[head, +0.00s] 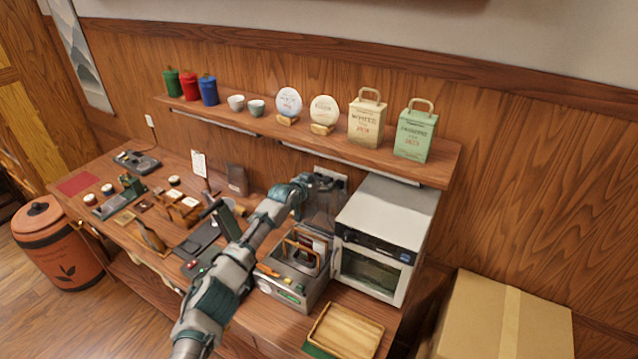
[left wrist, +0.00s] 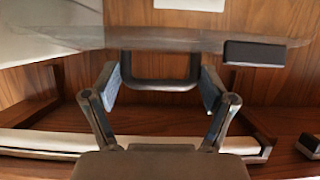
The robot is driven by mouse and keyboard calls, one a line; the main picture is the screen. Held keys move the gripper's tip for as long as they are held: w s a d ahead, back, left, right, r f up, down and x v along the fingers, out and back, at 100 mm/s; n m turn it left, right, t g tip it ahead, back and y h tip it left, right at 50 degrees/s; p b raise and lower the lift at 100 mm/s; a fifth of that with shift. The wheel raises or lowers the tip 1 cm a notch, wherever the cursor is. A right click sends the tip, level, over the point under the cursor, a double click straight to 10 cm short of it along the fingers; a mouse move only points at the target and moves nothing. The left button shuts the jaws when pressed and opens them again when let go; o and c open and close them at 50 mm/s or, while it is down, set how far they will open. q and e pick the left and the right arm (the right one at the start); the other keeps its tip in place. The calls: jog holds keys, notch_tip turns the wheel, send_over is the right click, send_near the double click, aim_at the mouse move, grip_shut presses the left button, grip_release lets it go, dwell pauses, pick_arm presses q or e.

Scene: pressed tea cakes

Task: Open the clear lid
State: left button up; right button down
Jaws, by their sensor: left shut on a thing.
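The clear lid (head: 322,212) is a see-through panel. In the head view it stands raised and tilted above the grey sealing machine (head: 290,285) on the counter. My left gripper (head: 318,184) is at the lid's upper edge. In the left wrist view the lid (left wrist: 180,40) crosses nearly edge-on, with a dark U-shaped handle (left wrist: 160,84) below it. The exact finger contact is hard to see. My right gripper is not in view.
A white oven (head: 375,240) stands close to the right of the machine. A wooden tray (head: 345,332) lies in front. A shelf (head: 440,165) with bags, cakes, cups and canisters runs above the counter. Tea tools crowd the counter's left side. A cardboard box (head: 505,320) stands at right.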

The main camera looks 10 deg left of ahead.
pick_arm(q)
jog(key=shift+r, duration=0.25)
jog(key=o, duration=1.4)
jog(key=shift+s, duration=0.15)
jog(key=shift+s+a, duration=0.2)
jog(key=shift+s, duration=0.3)
jog(key=v, duration=1.1)
jog(key=shift+a, duration=0.1)
